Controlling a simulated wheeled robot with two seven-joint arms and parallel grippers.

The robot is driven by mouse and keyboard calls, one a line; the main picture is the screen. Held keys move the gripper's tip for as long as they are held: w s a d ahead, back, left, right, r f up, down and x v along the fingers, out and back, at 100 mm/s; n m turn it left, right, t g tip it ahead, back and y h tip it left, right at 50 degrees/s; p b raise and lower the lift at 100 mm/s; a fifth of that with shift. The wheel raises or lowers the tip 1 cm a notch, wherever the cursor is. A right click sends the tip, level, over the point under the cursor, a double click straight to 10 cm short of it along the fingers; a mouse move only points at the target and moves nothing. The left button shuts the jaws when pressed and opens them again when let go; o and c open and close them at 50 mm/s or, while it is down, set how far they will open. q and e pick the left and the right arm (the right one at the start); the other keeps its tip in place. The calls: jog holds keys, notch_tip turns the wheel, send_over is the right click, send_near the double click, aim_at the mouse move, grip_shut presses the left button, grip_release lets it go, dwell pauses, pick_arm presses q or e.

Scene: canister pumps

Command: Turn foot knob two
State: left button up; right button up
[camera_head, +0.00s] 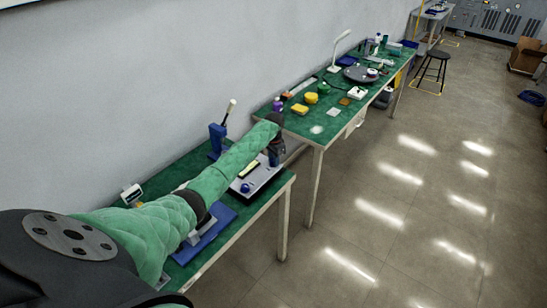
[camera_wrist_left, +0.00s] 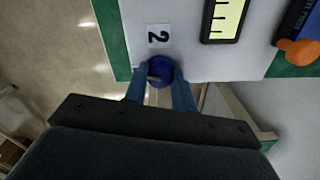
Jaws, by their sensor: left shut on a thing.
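In the left wrist view, a round blue knob (camera_wrist_left: 160,70) sits at the edge of a light grey plate (camera_wrist_left: 182,45), beside a white label with a "2" (camera_wrist_left: 158,36). My left gripper (camera_wrist_left: 161,76) has its two blue fingers shut on this knob, one on each side. In the head view, my left gripper (camera_head: 275,156) is at the far end of the grey device (camera_head: 262,183) on the near green table. Another blue knob (camera_head: 246,187) shows at the device's near corner. The knob in my grip is hidden there. My right gripper is not in view.
A yellow scale window (camera_wrist_left: 225,18) and an orange-tipped blue part (camera_wrist_left: 298,50) lie beside the knob. A blue stand with a white-topped lever (camera_head: 217,138) is by the wall. A second green table (camera_head: 318,128) holds several small items.

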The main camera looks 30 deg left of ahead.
pick_arm(q)
jog(key=shift+r+n+p, duration=0.1)
jog(key=shift+n+p, duration=0.5)
jog(key=shift+n, duration=1)
jog(key=o, duration=1)
